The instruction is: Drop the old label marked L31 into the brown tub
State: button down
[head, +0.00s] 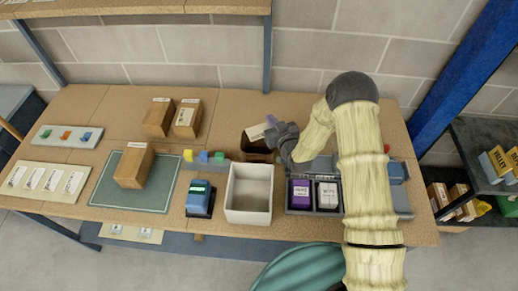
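A small pale label (256,131) is at the tip of my gripper (269,127), above the back part of the brown tub (258,154). The gripper looks shut on the label's right end. Any marking on the label is too small to read. The brown tub is dark and open-topped, and stands on the bench behind the white bin. My gripper and the label hide part of its rim, and its inside is in shadow.
A white open bin (249,192) stands just in front of the tub. A divided grey tray with a purple box (300,193) is to the right. Colored blocks (204,156), a blue device (200,197) and cardboard boxes (133,165) are to the left.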

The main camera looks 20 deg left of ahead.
notch_tip(320, 180, down, 6)
jog(key=shift+b, duration=1.15)
jog(key=c, duration=1.6)
grip_release()
jog(key=b+v, duration=0.6)
jog(key=v, duration=1.1)
jog(key=shift+s+d+b, duration=0.1)
jog(key=shift+s+b, duration=0.05)
jog(key=shift+b, duration=0.15)
